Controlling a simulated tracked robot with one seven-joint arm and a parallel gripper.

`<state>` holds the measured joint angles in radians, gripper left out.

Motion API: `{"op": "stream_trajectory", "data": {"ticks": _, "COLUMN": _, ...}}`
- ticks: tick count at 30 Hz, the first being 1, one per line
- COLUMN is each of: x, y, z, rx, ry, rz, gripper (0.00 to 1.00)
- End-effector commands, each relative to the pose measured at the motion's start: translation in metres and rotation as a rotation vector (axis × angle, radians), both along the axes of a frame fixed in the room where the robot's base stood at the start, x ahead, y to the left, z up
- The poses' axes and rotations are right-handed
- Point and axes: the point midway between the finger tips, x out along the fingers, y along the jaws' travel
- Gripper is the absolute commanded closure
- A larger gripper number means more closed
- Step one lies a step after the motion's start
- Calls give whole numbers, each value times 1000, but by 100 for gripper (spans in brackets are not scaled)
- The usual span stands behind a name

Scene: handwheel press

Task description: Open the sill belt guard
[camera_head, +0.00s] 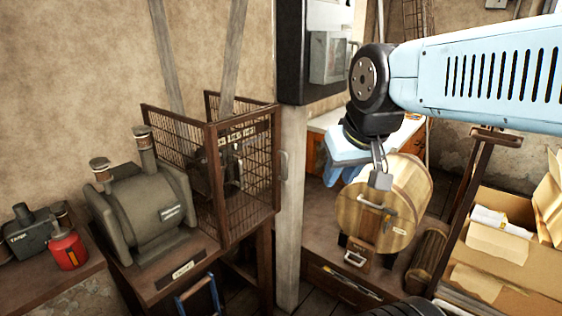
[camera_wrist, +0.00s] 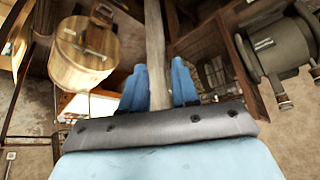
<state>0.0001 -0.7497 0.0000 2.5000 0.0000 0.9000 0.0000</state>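The belt guard I take as the sill one is a brown-framed wire-mesh cage (camera_head: 247,185) standing beside the grey motor, left of the pale post. A small pull handle (camera_head: 284,166) sits on its right edge. Its front panel stands upright in line with the frame; I cannot tell if it is latched. Dark machinery shows behind the mesh. In the wrist view, part of the mesh (camera_wrist: 213,75) shows right of the fingers. My gripper (camera_head: 340,160) is right of the guard and apart from it.
The pale post (camera_head: 292,205) stands between the guard and my gripper. A wooden barrel (camera_head: 405,200) is just right of my gripper. The grey motor (camera_head: 150,210) sits left of the guard. A red can (camera_head: 67,250) is far left; cardboard boxes (camera_head: 510,245) are at right.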

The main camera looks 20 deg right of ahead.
Motion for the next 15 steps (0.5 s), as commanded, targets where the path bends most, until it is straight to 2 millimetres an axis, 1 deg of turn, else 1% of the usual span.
{"op": "stream_trajectory", "data": {"ticks": 5, "x": 0, "y": 0, "z": 0, "rx": 4, "ry": 4, "rz": -3, "gripper": 71}}
{"op": "stream_trajectory", "data": {"ticks": 8, "x": 3, "y": 2, "z": -4, "rx": 31, "ry": 30, "rz": -23, "gripper": 71}}
{"op": "stream_trajectory", "data": {"ticks": 9, "x": 5, "y": 4, "z": -8, "rx": 52, "ry": 52, "rz": -37, "gripper": 71}}
{"op": "stream_trajectory", "data": {"ticks": 11, "x": 9, "y": -1, "z": -14, "rx": 95, "ry": 92, "rz": -70, "gripper": 71}}
{"op": "stream_trajectory", "data": {"ticks": 15, "x": 22, "y": 9, "z": -32, "rx": 240, "ry": 218, "rz": -172, "gripper": 71}}
